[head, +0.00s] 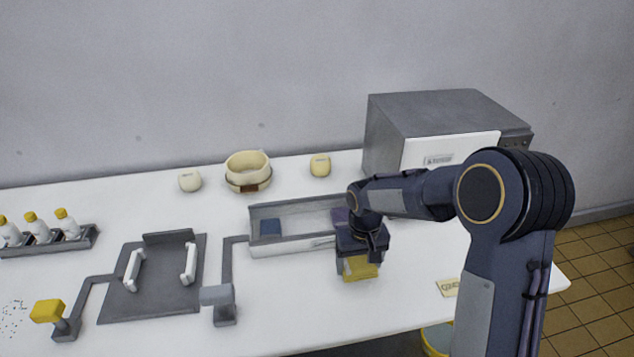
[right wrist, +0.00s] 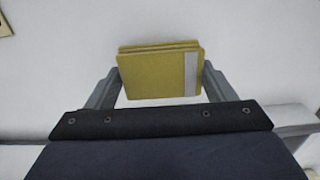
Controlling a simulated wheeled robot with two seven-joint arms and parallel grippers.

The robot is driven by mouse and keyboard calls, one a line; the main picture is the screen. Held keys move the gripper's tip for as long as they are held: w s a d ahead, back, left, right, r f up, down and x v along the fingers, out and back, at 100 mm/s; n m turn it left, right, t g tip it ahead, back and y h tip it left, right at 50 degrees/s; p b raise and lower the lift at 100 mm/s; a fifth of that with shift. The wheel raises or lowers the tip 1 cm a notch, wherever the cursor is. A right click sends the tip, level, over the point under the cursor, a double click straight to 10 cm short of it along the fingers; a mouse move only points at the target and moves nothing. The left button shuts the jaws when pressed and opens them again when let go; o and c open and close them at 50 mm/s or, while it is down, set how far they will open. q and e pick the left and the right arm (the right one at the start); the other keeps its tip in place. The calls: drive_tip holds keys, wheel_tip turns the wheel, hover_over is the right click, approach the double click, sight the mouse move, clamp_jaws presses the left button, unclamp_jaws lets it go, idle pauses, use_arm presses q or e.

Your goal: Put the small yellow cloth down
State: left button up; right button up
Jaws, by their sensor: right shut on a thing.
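The small yellow cloth (head: 361,268) is a folded yellow block with a pale strip near one end. My right gripper (head: 358,262) is shut on it, in front of the grey tray's right part. In the right wrist view the cloth (right wrist: 158,72) sits between the two grey fingers of the gripper (right wrist: 160,85), with white table surface behind it. In the head view I cannot tell whether the cloth touches the table. My left gripper is not in view.
A grey box-shaped machine (head: 440,115) stands behind my right arm. A small label card (head: 448,287) lies to the right.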

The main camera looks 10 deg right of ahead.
drive_tip(key=s+a+r+b, duration=0.1)
drive_tip(key=s+a+r, duration=0.1)
drive_tip(key=s+r, duration=0.45)
drive_tip(key=s+a+r+b, duration=0.15)
drive_tip(key=s+r, duration=0.25)
drive_tip(key=s, duration=0.6)
drive_tip(key=p, duration=0.2)
hover_over(374, 292)
drive_tip(key=s, duration=0.1)
drive_tip(key=f, duration=0.9)
drive_tip(key=shift+a, duration=0.25)
drive_tip(key=shift+w+d+f, duration=0.15)
drive_tip(key=shift+w+f, duration=0.15)
drive_tip(key=shift+f, duration=0.05)
drive_tip(key=shift+w+d+f, duration=0.1)
drive_tip(key=shift+w+f, duration=0.1)
drive_tip(key=shift+f, duration=1.65)
